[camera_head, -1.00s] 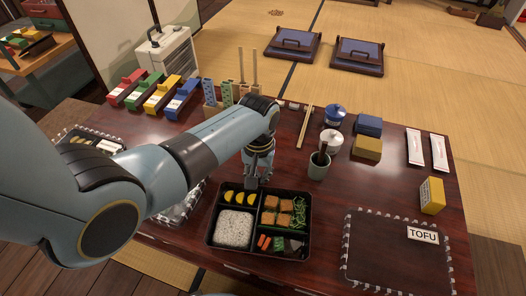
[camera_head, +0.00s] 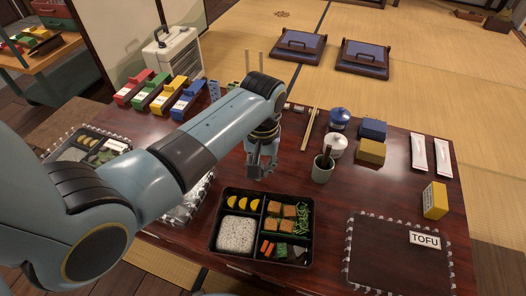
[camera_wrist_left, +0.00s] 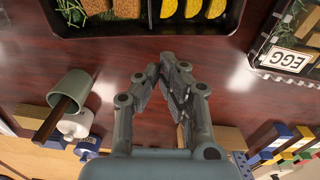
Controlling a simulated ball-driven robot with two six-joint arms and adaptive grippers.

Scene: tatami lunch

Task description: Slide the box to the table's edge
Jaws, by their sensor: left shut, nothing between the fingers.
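The box (camera_head: 213,245) is a black divided lunch box near the table's front edge. It holds white rice, yellow slices, brown pieces, greens and orange sticks. My left gripper (camera_head: 259,172) is shut and empty, just behind the box's far side and apart from it. In the left wrist view my left gripper (camera_wrist_left: 165,72) points toward the box (camera_wrist_left: 130,30), with bare table between them. The table (camera_head: 388,190) is dark glossy wood; its front edge runs close in front of the box. My right gripper does not show.
A grey-green cup (camera_head: 322,168) stands right of my gripper, with a white lidded pot (camera_head: 334,145) behind it. A dark mat with a TOFU label (camera_head: 424,240) lies at right. An EGG label (camera_wrist_left: 285,58) marks a tray at the left. Coloured boxes line the back.

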